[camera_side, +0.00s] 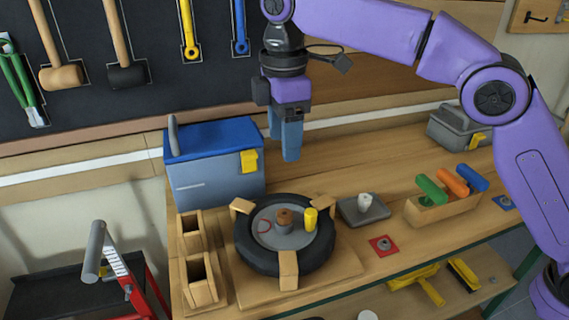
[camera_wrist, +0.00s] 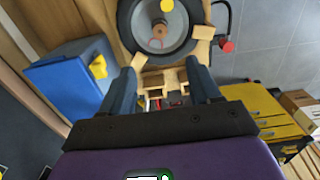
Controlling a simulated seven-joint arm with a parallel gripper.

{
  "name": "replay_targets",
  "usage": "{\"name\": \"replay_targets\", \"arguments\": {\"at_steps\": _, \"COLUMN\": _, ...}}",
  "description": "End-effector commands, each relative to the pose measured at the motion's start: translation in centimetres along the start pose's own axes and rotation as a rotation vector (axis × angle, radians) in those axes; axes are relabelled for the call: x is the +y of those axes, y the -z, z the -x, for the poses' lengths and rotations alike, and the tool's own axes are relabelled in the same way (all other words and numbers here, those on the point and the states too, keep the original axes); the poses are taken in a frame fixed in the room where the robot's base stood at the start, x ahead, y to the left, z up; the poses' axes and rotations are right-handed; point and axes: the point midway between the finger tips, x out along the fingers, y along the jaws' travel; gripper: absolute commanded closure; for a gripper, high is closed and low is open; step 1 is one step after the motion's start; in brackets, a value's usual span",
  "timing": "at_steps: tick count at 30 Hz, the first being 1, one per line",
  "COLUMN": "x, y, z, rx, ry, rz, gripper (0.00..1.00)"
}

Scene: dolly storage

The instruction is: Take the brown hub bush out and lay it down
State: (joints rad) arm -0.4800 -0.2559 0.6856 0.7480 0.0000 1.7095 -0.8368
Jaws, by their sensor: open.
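The brown hub bush (camera_side: 284,217) sits upright in the middle of the grey hub of a black-tyred wheel (camera_side: 270,262). It also shows in the wrist view (camera_wrist: 160,30) at the wheel's centre. The wheel lies flat on a wooden board, between wooden blocks. A yellow cylinder (camera_side: 311,219) stands on the hub beside the bush. My gripper (camera_side: 287,152) hangs above and behind the wheel, near the blue box, pointing down. In the wrist view (camera_wrist: 163,80) its two blue fingers are apart with nothing between them.
A blue toolbox (camera_side: 215,165) stands left of my gripper. Two wooden holders (camera_side: 200,279) stand left of the wheel. A grey plate with a pale peg (camera_side: 362,209), a red square (camera_side: 383,246) and a rack of coloured handles (camera_side: 442,207) are to the right. Bare bench (camera_side: 365,165) lies behind them.

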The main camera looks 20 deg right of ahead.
Motion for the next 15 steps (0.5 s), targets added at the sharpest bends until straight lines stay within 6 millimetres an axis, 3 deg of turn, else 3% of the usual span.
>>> {"name": "replay_targets", "arguments": {"at_steps": 8, "x": -0.1, "y": -0.1, "z": -2.7, "rx": -0.001, "ry": 0.001, "rz": 0.000, "gripper": 0.38}}
{"name": "replay_targets", "arguments": {"at_steps": 15, "x": -0.1, "y": -0.1, "z": -6.5, "rx": -0.003, "ry": 0.003, "rz": -0.001, "gripper": 0.38}}
